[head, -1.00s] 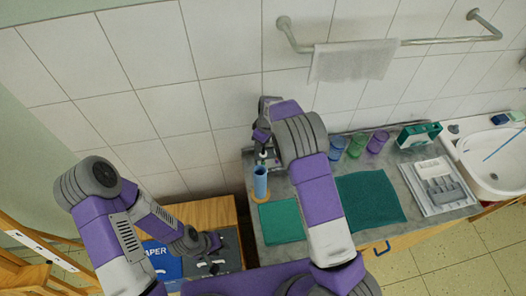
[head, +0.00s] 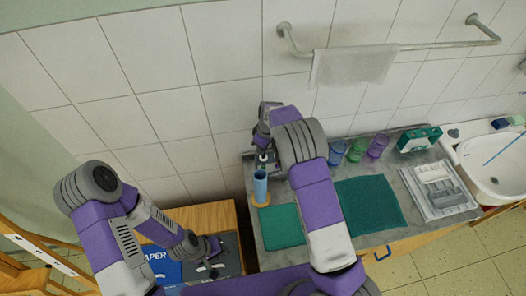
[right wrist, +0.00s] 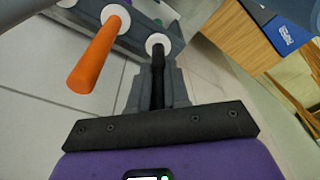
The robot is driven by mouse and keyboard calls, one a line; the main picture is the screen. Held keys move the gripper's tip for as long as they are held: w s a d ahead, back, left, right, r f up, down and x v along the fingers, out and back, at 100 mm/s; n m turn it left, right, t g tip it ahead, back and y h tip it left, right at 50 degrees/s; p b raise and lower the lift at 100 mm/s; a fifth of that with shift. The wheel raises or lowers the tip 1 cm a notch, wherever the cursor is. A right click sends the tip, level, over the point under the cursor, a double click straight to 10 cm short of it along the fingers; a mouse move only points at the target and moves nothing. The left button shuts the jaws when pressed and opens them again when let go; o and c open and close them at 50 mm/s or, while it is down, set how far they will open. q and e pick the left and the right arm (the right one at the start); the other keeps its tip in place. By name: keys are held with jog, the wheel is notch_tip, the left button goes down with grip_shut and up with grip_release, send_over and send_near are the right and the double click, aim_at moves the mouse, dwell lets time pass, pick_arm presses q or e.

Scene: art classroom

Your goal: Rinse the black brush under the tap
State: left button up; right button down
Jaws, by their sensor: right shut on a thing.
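The black brush (right wrist: 158,80) shows in the right wrist view as a dark handle with a white collar. My right gripper (right wrist: 158,100) is shut on this handle. In the head view my right gripper (head: 264,143) is at the back left of the counter, just above a blue cup (head: 261,187), and its arm hides part of the area. The brush's bristle end is not clear. My left gripper (head: 211,250) is low over a dark tray at the left; its finger gap is too small to judge. No tap shows clearly; the white sink (head: 485,180) is at the far right.
Blue, green and purple cups (head: 357,150) stand along the wall. Teal mats (head: 370,208) lie on the counter (head: 405,185). A grey-white tray (head: 440,190) stands before the sink. A towel rail (head: 440,45) is above. An orange handle (right wrist: 95,55) is beside the brush.

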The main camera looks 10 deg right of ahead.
notch_tip(320, 180, up, 10)
jog(key=shift+f, duration=0.25)
jog(key=shift+r+p, duration=0.95)
jog(key=shift+r, duration=0.65)
